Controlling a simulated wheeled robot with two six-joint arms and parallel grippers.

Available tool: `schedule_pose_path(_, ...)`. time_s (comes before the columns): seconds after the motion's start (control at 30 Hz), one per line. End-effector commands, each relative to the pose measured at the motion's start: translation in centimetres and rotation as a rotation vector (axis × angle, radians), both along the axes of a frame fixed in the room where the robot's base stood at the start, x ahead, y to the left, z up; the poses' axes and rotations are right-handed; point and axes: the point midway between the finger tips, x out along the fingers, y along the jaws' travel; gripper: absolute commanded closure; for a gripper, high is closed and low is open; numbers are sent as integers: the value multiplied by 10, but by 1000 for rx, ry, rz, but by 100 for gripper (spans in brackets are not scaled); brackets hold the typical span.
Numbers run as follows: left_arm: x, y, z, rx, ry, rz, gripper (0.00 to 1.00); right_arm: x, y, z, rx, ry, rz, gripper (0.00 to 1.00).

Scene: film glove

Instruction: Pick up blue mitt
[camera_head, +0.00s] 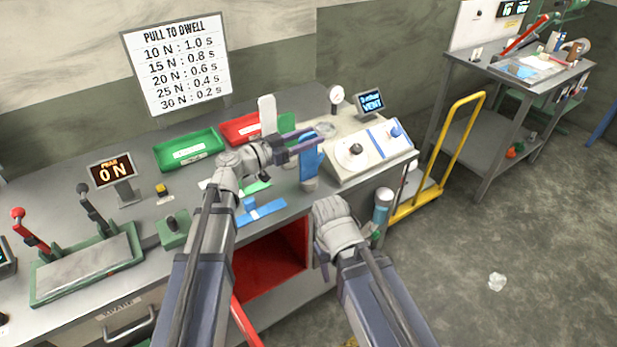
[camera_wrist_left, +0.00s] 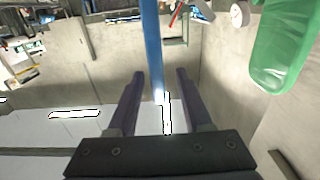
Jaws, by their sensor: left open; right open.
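The blue mitt (camera_head: 308,166) stands upright on a short grey stand near the bench's front edge, left of the white control box. My left gripper (camera_head: 317,136) is open at the mitt's upper part, its fingers pointing right across it. In the left wrist view, a narrow blue upright strip (camera_wrist_left: 150,45), apparently the mitt seen edge-on, lines up with the gap between the open fingers (camera_wrist_left: 160,72). I cannot tell whether the fingers touch it. My right gripper (camera_head: 321,252) is low in front of the bench, mostly hidden by its own wrist, and away from the mitt.
A green tray (camera_head: 188,152) and a red tray (camera_head: 242,128) lie behind my left arm. A white control box (camera_head: 372,153) stands right of the mitt. A flat blue piece (camera_head: 262,212) lies on the bench. A red-lined opening (camera_head: 275,262) is below.

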Motion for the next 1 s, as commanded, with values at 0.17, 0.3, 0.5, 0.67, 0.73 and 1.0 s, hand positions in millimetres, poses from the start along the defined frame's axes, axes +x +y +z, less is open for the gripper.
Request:
schedule_pose_path(0.17,0,0,0,0,0,0,60,0,0,0,0,0,0,50)
schedule_pose_path(0.3,-1,0,0,0,0,0,76,0,0,0,0,0,0,50)
schedule_pose_path(0.5,-1,0,0,0,0,0,98,0,0,0,0,0,0,50)
schedule_pose_path(0.67,-1,0,0,0,0,-1,100,0,0,0,0,0,0,50)
schedule_pose_path(0.73,-1,0,0,0,0,-1,100,0,0,0,0,0,0,50)
schedule_pose_path(1.0,-1,0,0,0,0,-1,100,0,0,0,0,0,0,50)
